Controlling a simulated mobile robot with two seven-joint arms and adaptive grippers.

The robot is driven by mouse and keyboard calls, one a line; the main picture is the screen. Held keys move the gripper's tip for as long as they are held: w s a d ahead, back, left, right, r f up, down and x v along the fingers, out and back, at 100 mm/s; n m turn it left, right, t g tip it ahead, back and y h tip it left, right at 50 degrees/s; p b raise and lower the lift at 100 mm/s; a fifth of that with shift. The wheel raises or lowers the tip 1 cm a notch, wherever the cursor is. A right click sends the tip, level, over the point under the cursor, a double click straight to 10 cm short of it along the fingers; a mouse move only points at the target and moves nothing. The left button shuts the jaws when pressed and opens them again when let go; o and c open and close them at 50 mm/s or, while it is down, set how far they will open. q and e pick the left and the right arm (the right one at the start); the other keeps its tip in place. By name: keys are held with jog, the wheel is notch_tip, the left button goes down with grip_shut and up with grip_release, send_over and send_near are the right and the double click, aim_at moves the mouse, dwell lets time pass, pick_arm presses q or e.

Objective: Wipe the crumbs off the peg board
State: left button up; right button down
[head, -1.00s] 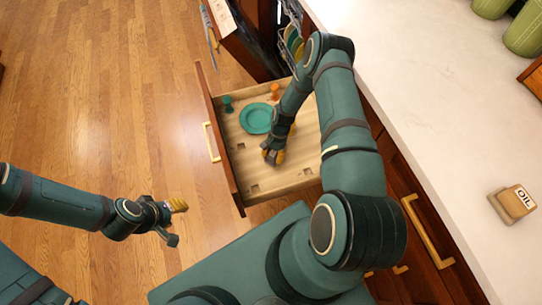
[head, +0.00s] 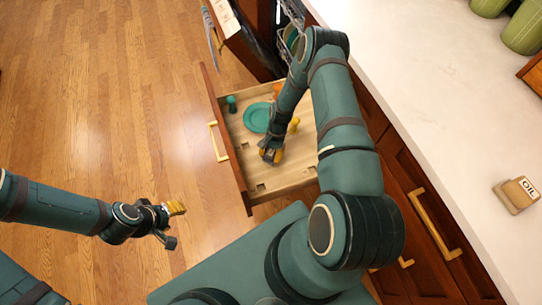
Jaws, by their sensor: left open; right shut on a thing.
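The peg board (head: 285,174) is the light wooden floor of an open drawer, with small dark square holes. A teal plate (head: 257,118), a teal peg (head: 231,103), an orange peg (head: 277,89) and a yellow peg (head: 294,124) stand or lie on it. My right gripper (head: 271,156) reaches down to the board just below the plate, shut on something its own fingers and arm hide. I cannot make out crumbs at this size. My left gripper (head: 176,208) is open and empty over the floor, left of the drawer.
The drawer front (head: 228,145) with its brass handle (head: 218,141) stands out over the wooden floor. An open dishwasher with dishes is behind it. The pale counter (head: 430,90) at right holds an oil bottle (head: 517,194) and green jars (head: 523,32).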

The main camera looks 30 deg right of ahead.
jog(key=shift+d+r, duration=0.15)
jog(key=shift+r, duration=0.55)
jog(key=shift+r+p, duration=0.35)
jog(key=shift+r, duration=0.05)
pick_arm(q)
jog(key=shift+s+a+r+p, duration=0.1)
jog(key=shift+s+r+p, duration=0.2)
jog(key=shift+r, duration=0.25)
jog(key=shift+s+a+r+p, duration=0.1)
jog(key=shift+s+r+p, duration=0.15)
jog(key=shift+r+p, duration=0.25)
jog(key=shift+s+r+p, duration=0.25)
jog(key=shift+r, duration=0.35)
pick_arm(e)
jog(key=shift+r, duration=2.15)
